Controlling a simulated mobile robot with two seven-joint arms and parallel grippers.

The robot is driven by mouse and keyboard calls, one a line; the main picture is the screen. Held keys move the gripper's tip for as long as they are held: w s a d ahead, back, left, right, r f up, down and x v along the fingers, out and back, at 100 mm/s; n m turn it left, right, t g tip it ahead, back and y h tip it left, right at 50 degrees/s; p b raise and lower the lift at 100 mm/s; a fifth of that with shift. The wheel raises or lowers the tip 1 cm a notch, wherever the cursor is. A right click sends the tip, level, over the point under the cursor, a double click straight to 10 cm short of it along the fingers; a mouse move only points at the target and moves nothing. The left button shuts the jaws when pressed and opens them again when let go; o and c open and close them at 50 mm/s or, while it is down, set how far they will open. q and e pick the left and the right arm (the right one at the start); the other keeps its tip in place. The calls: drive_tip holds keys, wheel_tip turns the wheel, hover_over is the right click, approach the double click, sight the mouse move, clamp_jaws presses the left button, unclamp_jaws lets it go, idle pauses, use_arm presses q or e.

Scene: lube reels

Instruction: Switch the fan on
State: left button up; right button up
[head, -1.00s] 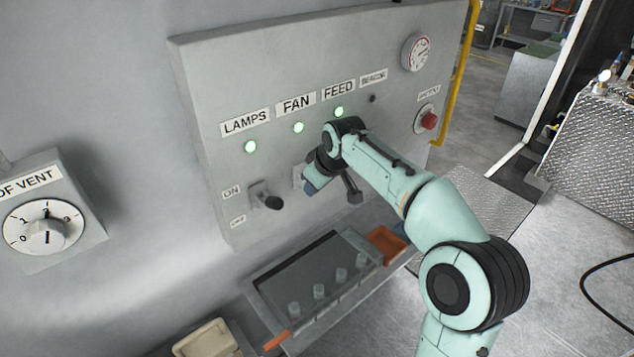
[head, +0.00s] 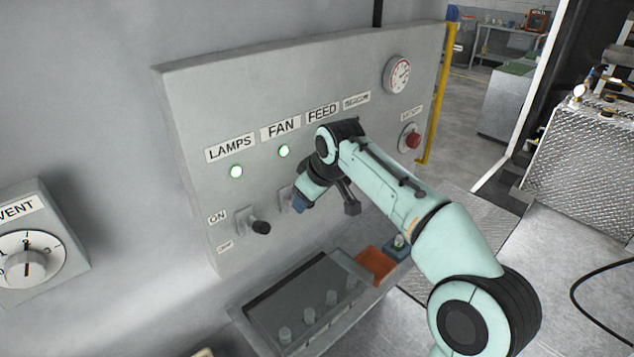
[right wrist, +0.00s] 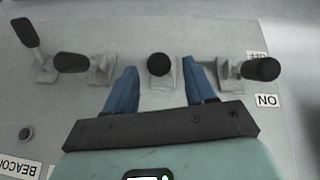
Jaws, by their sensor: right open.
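A grey panel (head: 200,120) carries labels LAMPS, FAN and FEED and a row of levers. The green light under the FAN label (head: 284,151) is lit. The fan lever (right wrist: 160,65) has a round black knob that faces the right wrist camera. My right gripper (head: 299,204) is open, its blue fingers on either side of this knob in the right wrist view, with gaps visible on both sides. In the head view my right arm hides most of the fan lever. My left gripper is not in view.
The lamps lever (head: 260,227) and feed lever (head: 352,207) flank the fan lever closely. The beacon lever (right wrist: 27,36) stands farther along. A red button (head: 412,141) and gauge (head: 397,74) are at the panel's right. A tray (head: 262,312) juts out below.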

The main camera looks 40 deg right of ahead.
drive_tip(key=v, duration=0.7)
drive_tip(key=shift+r, duration=0.35)
drive_tip(key=shift+s, duration=0.1)
